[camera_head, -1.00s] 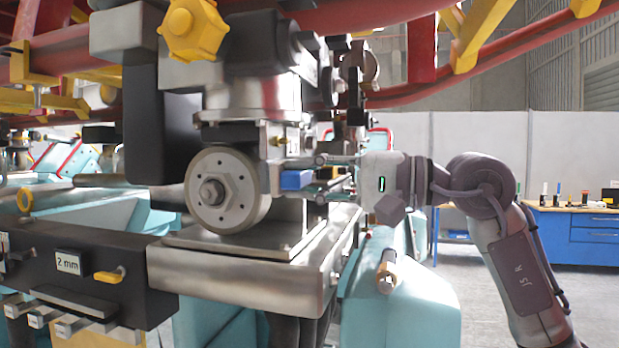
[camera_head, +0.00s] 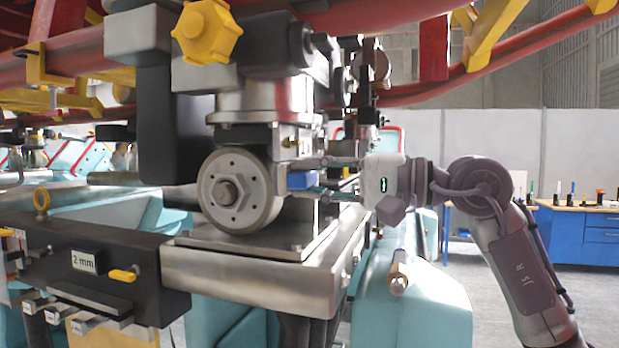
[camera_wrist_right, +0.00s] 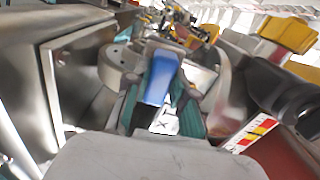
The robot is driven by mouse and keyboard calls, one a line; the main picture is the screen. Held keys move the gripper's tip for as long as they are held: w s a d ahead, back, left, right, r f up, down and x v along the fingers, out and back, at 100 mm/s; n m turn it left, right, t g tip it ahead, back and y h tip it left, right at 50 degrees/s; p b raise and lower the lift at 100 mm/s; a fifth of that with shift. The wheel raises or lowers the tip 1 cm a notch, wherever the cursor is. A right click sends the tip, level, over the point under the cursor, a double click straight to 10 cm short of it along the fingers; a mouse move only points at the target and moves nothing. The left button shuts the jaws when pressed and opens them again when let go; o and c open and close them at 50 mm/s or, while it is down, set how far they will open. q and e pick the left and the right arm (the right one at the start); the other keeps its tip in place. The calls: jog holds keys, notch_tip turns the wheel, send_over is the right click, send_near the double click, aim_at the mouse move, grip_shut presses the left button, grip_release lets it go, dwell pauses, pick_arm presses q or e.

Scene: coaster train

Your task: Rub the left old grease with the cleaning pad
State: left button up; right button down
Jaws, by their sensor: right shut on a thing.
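My right gripper (camera_head: 328,178) reaches in from the right and is shut on the blue cleaning pad (camera_head: 301,180). The pad is just right of the grey wheel (camera_head: 232,192), above the metal plate; I cannot tell whether it touches anything. In the right wrist view the blue pad (camera_wrist_right: 160,82) sits between the teal fingers of the gripper (camera_wrist_right: 160,98), with metal parts close on both sides. I cannot make out the left old grease in either view. My left gripper is not in view.
A metal ledge (camera_head: 250,280) lies under the wheel. A yellow knob (camera_head: 207,32) and red rails (camera_head: 320,20) are above. A black block with a "2 mm" label (camera_head: 86,261) stands at the left. A blue workbench (camera_head: 580,232) is far right, beyond open floor.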

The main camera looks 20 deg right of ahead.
jog(key=shift+w+d, duration=0.65)
jog(key=shift+w, duration=0.15)
jog(key=w, duration=0.1)
jog(key=w+d+p, duration=0.1)
jog(key=shift+w+d, duration=0.2)
jog(key=shift+w, duration=0.2)
jog(key=shift+s, duration=0.15)
